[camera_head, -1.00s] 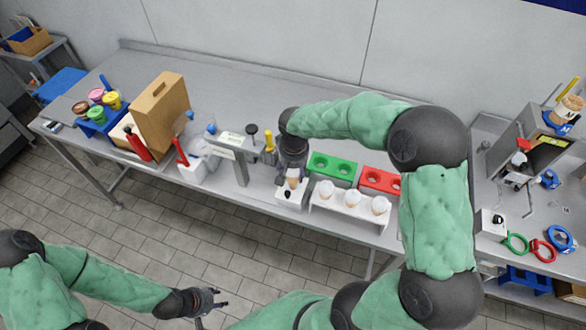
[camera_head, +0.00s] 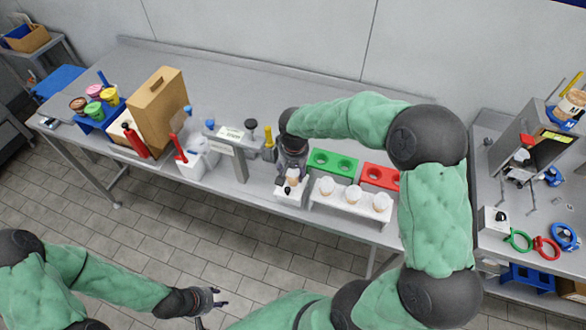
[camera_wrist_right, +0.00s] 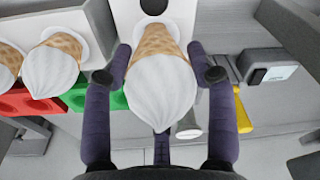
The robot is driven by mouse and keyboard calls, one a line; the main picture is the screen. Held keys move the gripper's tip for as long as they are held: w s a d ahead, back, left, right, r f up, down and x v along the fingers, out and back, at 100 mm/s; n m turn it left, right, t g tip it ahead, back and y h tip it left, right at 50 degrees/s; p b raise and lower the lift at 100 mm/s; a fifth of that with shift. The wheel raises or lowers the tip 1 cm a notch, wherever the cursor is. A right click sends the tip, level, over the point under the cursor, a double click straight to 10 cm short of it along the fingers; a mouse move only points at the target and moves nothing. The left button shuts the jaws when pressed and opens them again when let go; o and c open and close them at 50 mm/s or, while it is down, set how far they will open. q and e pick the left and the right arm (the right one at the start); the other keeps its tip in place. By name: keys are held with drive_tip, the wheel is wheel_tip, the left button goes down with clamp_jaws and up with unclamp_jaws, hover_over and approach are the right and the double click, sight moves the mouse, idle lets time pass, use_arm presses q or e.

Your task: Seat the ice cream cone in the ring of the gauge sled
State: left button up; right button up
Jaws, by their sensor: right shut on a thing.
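An ice cream cone (camera_wrist_right: 160,85) with white ice cream sits between the fingers of my right gripper (camera_head: 291,168), which is shut on it. The cone also shows in the head view (camera_head: 292,178). The gauge sled (camera_head: 289,188) is a white block with a black knob at the table's front edge. It shows at the top of the right wrist view (camera_wrist_right: 128,14), right by the cone's tip. The tip looks low at the sled, but I cannot tell whether it is in the ring. My left gripper (camera_head: 217,299) is open and empty, off the table.
A white rack (camera_head: 340,203) with several cones stands just right of the sled. Behind it are a green holder (camera_head: 330,163) and a red holder (camera_head: 378,176). A grey gauge stand (camera_head: 240,165) with a yellow-handled part (camera_head: 269,143) is close on the left.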

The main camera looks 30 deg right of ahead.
drive_tip(key=shift+f, duration=0.3)
drive_tip(key=o, duration=0.9)
drive_tip(key=shift+o, duration=0.2)
drive_tip(key=r, duration=0.4)
drive_tip(key=s+r, duration=0.1)
drive_tip(key=r, duration=0.7)
drive_tip(key=shift+s+a, duration=0.2)
drive_tip(key=shift+a, duration=0.1)
